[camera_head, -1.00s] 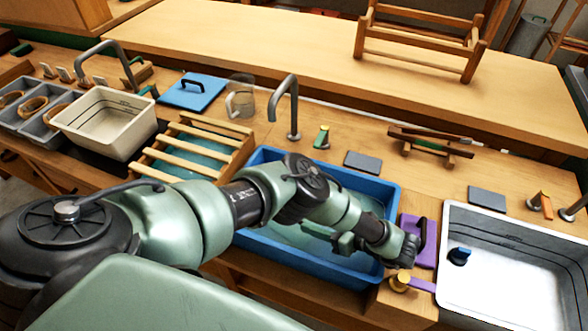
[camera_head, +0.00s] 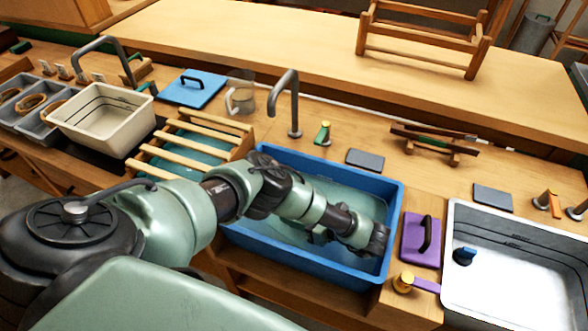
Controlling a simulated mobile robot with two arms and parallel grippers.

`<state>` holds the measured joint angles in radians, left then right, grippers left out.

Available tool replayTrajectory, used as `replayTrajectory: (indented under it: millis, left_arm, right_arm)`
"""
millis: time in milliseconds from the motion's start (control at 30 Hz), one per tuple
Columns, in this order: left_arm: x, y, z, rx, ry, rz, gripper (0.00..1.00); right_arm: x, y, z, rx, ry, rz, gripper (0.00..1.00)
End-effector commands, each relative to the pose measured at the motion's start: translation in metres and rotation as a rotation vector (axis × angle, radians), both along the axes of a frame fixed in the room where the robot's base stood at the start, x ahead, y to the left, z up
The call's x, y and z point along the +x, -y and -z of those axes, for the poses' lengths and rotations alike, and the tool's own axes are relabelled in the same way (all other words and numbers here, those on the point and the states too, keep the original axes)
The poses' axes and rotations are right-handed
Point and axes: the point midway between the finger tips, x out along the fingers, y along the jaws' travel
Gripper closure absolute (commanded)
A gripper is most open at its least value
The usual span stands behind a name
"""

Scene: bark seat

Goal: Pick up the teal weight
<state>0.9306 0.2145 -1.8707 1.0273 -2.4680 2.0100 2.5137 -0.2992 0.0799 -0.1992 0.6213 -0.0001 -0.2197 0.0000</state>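I cannot make out a teal weight with certainty. A small greenish shape shows under my forearm, over the blue basin (camera_head: 392,215), but I cannot tell whether it is part of my arm. The basin holds clear, bluish water. My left arm reaches in from the left across the basin. Its dark end, with the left gripper (camera_head: 374,241), is over the basin's right part. The fingers are hidden or too small to tell apart. My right gripper is not in view.
A white sink (camera_head: 520,275) stands at the right. A grey faucet (camera_head: 294,115) rises behind the basin. A slatted rack (camera_head: 155,156) stands left.

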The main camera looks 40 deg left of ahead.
Motion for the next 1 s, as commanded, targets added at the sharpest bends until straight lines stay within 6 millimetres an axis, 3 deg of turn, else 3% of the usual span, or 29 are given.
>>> replayTrajectory:
  millis: [33, 100, 1000]
  left_arm:
    - [0.0001, 0.0001, -0.0001, 0.000, 0.000, 0.000, 0.81]
    - [0.0001, 0.0001, -0.0001, 0.000, 0.001, 0.000, 1.00]
    - [0.0002, -0.0001, -0.0003, 0.001, 0.001, -0.001, 1.00]
  right_arm:
    - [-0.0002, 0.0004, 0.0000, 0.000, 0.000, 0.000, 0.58]
    - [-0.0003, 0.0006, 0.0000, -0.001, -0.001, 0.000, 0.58]
    - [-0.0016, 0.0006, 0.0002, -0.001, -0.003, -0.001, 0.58]
